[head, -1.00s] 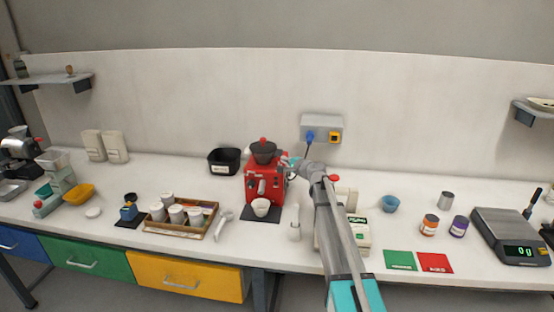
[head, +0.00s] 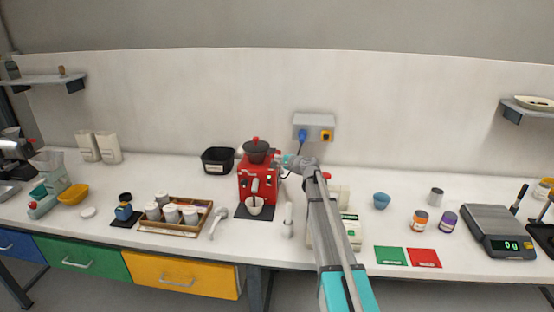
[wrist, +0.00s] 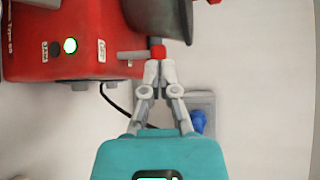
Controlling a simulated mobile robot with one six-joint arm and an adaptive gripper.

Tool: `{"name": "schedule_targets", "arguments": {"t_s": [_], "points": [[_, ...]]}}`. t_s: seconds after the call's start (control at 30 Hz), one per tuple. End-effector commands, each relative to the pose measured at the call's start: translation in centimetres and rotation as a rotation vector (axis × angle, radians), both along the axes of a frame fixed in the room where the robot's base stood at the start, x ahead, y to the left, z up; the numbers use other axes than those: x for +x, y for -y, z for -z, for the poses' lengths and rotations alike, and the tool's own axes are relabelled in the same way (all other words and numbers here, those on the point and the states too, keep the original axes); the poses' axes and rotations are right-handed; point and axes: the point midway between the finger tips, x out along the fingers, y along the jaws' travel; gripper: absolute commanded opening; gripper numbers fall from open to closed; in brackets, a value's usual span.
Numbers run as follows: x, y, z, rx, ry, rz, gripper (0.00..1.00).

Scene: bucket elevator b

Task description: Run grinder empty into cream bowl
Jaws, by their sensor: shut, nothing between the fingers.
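The red grinder (head: 244,188) stands at the middle of the bench with a dark hopper (head: 257,156) on top. A short lever with a red knob (wrist: 158,50) sticks out under the hopper. My gripper (wrist: 158,66) is shut and empty, its fingertips at the red knob; whether they touch it I cannot tell. It also shows beside the grinder's upper right in the head view (head: 285,161).
A black bin (head: 217,160) stands left of the grinder. A wooden tray with white cups (head: 176,229) and a light scoop (head: 216,222) lie to the left. A white upright tool (head: 288,222) stands close on the right. A wall socket box (head: 314,126) with a blue plug is behind.

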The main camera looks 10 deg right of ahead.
Motion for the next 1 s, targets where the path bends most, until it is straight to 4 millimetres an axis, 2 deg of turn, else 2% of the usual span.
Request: {"name": "schedule_targets", "arguments": {"t_s": [0.23, 0.7, 1.0], "points": [[-2.3, 0.7, -1.3, 0.0, -0.001, -0.008, 0.0], [-8.6, 4.0, -3.7, 0.0, 0.0, -0.009, 0.0], [-10.0, 4.8, -4.2, 0.0, -0.001, -0.013, 0.0]]}}
